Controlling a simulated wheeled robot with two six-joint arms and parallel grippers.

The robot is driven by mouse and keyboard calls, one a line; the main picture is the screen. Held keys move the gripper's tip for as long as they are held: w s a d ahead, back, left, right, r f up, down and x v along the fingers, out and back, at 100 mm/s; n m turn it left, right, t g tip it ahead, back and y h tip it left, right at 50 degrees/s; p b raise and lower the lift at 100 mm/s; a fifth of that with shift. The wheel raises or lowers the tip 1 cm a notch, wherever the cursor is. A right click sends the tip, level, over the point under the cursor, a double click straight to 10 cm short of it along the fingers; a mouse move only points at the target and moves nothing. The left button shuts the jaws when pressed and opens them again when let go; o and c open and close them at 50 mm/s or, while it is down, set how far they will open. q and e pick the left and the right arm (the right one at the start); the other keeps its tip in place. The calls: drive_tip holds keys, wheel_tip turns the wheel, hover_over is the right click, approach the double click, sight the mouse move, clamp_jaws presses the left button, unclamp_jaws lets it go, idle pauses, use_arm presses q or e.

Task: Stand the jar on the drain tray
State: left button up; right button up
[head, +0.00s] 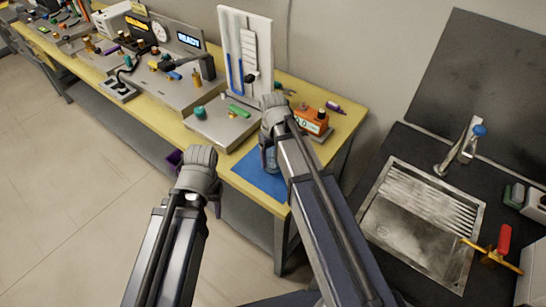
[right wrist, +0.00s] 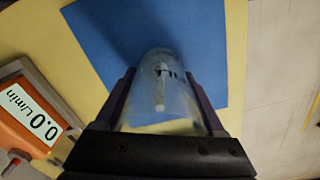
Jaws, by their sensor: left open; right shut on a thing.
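A clear glass jar (right wrist: 162,88) is between the two fingers of my right gripper (right wrist: 166,80), which is shut on it. In the head view the jar (head: 268,158) shows as a bluish piece beside my right arm, mostly hidden, over the blue mat (head: 256,180). I cannot tell whether it touches the mat. The ribbed metal drain tray (head: 432,200) lies along the back of the sink at the right, well apart from the jar. My left gripper (head: 203,160) is open and empty, in front of the bench; its fingers are hardly visible.
The yellow bench (head: 345,120) carries instruments and small parts. An orange meter (head: 312,119) stands close to the right gripper. The sink basin (head: 415,240) has a faucet (head: 460,148) behind it and a red-handled tool (head: 502,243) at its right. A gap separates bench and sink counter.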

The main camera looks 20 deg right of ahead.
drive_tip(key=shift+c, duration=1.2)
wheel_tip(320, 180, up, 10)
drive_tip(key=p, duration=1)
